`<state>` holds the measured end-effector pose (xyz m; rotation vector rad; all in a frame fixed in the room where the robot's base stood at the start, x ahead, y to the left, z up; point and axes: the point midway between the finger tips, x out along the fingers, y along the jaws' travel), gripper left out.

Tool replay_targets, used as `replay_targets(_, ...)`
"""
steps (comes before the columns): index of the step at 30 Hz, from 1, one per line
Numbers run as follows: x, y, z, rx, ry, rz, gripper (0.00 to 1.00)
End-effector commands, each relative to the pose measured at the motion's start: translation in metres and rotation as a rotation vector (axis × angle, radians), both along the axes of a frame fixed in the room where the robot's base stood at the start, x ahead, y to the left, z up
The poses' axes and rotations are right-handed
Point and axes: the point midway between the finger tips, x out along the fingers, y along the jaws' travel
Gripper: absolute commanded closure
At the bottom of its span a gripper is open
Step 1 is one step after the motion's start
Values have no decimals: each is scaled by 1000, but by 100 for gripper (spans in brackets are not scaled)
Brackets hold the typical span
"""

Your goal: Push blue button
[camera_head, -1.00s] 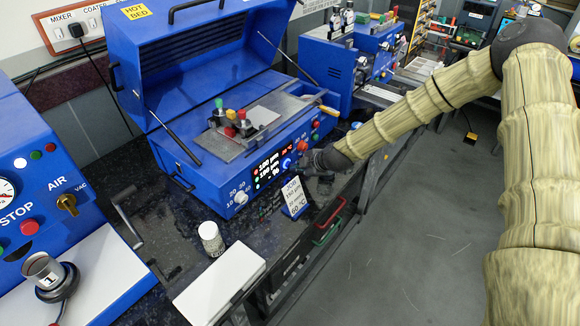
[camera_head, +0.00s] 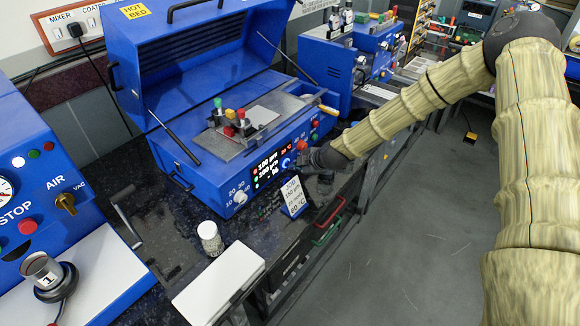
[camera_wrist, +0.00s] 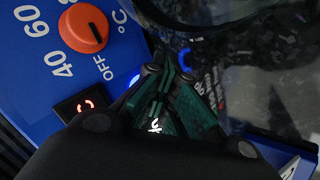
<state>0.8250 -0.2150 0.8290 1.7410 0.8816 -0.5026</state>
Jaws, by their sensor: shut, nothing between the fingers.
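The blue button (camera_head: 286,163) glows on the front panel of the blue hot bed machine (camera_head: 185,150), right of its lit display. In the wrist view the blue button (camera_wrist: 135,79) shows only as a blue glow beside my fingers, mostly hidden behind them. My gripper (camera_head: 303,158) is shut and empty, just in front of the panel and right of the button. In the wrist view its green-padded fingers (camera_wrist: 168,85) are together, close to the panel. I cannot tell whether the fingertips touch the button.
An orange knob (camera_wrist: 83,28) marked in degrees is near my fingers. A small sign (camera_head: 294,196) stands on the dark glossy bench below the panel. A white-lidded jar (camera_head: 210,238) and a white box (camera_head: 220,284) stand nearer the front.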

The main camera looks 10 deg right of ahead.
Motion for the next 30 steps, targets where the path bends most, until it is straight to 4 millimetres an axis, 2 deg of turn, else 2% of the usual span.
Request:
replay_targets(11, 1, 3, 2, 1, -3, 4, 100)
replay_targets(30, -12, -10, 2, 0, -3, -1, 100)
